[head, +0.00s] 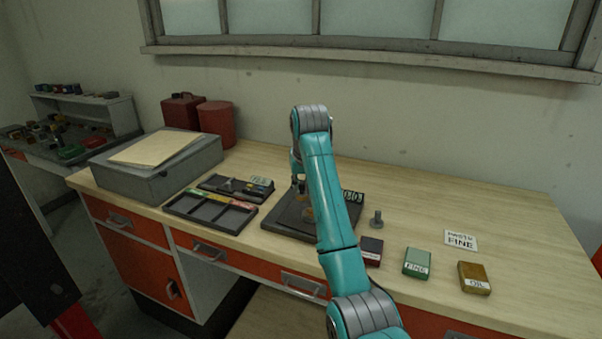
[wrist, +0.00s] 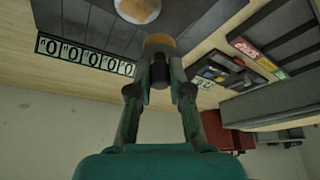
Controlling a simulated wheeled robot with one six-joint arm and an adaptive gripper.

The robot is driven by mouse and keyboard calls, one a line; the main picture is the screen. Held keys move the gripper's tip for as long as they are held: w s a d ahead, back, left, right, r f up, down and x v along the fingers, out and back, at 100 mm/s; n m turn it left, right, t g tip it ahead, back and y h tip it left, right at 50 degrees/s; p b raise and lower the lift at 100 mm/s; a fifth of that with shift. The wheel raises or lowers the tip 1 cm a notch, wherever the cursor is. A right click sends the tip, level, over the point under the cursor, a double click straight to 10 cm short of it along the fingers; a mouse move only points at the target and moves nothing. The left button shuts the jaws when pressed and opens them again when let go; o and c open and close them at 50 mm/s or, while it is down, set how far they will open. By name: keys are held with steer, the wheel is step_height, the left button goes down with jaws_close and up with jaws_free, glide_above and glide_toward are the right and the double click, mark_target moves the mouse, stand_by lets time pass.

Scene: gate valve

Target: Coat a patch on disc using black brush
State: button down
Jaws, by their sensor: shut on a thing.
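In the wrist view my gripper (wrist: 160,88) is shut on a dark, upright-looking piece with a tan end, which I take to be the black brush (wrist: 160,46). A round disc (wrist: 137,9), partly tan and partly pale, shows at the top edge of the wrist view, cut off by the frame. It lies over a dark slatted plate (wrist: 100,28), just beyond the brush's tan end. I cannot tell whether brush and disc touch. In the head view my arm hides most of the gripper above the dark plate (head: 284,222).
A dark red tin (head: 371,251), green FINE tin (head: 417,262) and OIL tin (head: 474,278) stand right of the plate. A grey knobbed piece (head: 377,219) stands behind them. An empty divided tray (head: 210,214) and grey case (head: 155,166) lie left. The bench's back right is clear.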

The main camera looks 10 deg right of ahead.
steer(key=shift+r, duration=1.85)
